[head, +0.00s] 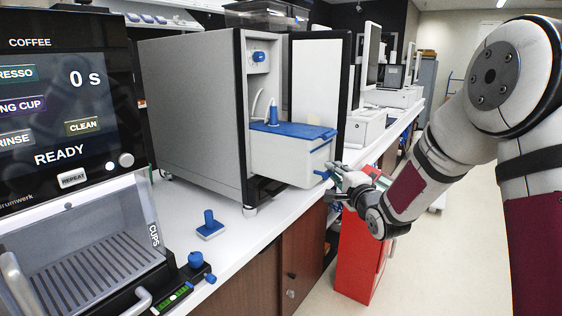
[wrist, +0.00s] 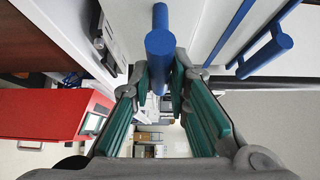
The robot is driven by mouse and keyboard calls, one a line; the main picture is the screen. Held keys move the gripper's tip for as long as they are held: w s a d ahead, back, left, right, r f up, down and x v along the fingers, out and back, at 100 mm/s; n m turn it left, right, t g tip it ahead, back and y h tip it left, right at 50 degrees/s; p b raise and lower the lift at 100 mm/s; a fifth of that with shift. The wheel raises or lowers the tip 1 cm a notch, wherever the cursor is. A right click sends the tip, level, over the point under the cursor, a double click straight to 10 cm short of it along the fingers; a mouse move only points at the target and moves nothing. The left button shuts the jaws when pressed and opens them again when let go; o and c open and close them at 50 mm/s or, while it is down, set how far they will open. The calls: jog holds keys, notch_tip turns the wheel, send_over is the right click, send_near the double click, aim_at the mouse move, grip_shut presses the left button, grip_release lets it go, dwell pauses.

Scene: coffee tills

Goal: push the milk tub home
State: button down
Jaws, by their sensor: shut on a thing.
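The milk tub (head: 285,158) is a white box with a blue lid (head: 290,130). In the head view it sticks partly out of the open grey milk cooler (head: 195,105); its back part is hidden inside. A blue handle (head: 322,174) stands out low on its front, and in the wrist view a blue grip (wrist: 160,48) lies between the fingertips. My gripper (head: 338,174), with green finger pads in the wrist view (wrist: 163,80), is shut on this handle at the tub's front.
The cooler door (head: 317,82) stands open behind the tub. A coffee machine (head: 75,120) is at the left. A small blue-topped tool (head: 209,225) stands on the white counter (head: 245,222). A red bin (head: 360,255) stands below my gripper.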

jog(key=shift+w+a+f+b, duration=0.1)
jog(key=shift+w+a+b, duration=0.95)
jog(key=shift+w+a, duration=1.05)
jog(key=shift+w+a+b, duration=1)
jog(key=shift+w+a, duration=0.3)
jog(key=shift+a, duration=1.5)
jog(key=shift+w+a+f+b, duration=0.1)
jog(key=shift+w+a+b, duration=0.95)
jog(key=shift+w+a, duration=1.05)
jog(key=shift+s+a, duration=0.35)
jog(key=shift+s, duration=0.05)
jog(key=shift+w+a+b, duration=0.25)
jog(key=shift+w+a, duration=0.2)
jog(key=shift+a, duration=0.15)
jog(key=shift+w+a+b, duration=0.2)
jog(key=shift+w+a, duration=0.2)
jog(key=shift+a, duration=0.2)
jog(key=shift+w+a+b, duration=0.25)
jog(key=shift+w+a, duration=0.5)
jog(key=shift+a, duration=0.25)
jog(key=shift+w+a+b, duration=0.2)
jog(key=shift+w+a, duration=0.5)
jog(key=shift+a, duration=0.3)
jog(key=c, duration=1.4)
grip_release()
jog(key=shift+c, duration=0.2)
jog(key=shift+d+r, duration=0.1)
jog(key=shift+r, duration=0.05)
